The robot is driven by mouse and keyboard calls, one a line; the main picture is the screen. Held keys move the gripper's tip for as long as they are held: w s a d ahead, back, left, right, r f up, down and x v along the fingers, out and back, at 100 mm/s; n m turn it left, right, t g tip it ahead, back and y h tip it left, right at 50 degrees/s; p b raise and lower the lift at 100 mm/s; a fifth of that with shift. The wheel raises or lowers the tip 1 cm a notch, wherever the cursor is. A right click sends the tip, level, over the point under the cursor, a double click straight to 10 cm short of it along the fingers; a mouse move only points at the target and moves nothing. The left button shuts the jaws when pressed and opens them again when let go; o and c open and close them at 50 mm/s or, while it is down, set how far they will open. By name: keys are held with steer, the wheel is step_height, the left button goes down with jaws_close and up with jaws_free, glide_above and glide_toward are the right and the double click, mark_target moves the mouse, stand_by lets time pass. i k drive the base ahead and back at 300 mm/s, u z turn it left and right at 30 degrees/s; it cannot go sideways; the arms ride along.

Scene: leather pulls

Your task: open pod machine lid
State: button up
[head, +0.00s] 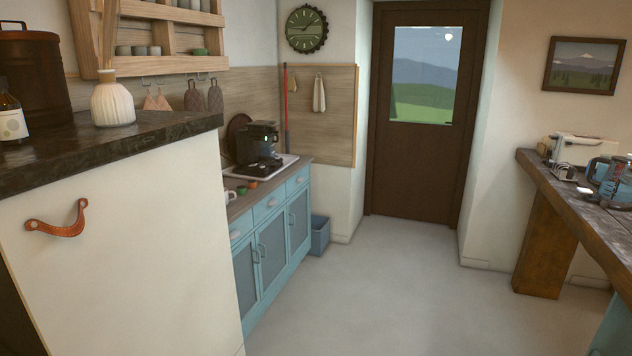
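The pod machine (258,146) is black and stands on a white tray (262,168) on the far wooden counter, left of the picture's middle. A small green light shows on its front. Its lid is too small and dark to tell whether it is open or shut. My gripper is not in view.
Small pods and a white cup (229,195) sit on the counter in front of the machine. A tall white cabinet (130,240) with a leather pull and dark top stands at near left. Blue cabinets (272,250) are below the counter. The grey floor (385,290) is clear. A wooden table (575,205) stands right.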

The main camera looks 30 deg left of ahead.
mark_target(258, 125)
steer(key=u, duration=0.75)
steer(key=i, duration=1.4)
steer(key=u, duration=0.9)
steer(key=k, duration=0.8)
steer(key=u, duration=0.2)
steer(key=i, duration=0.9)
steer(key=z, duration=0.1)
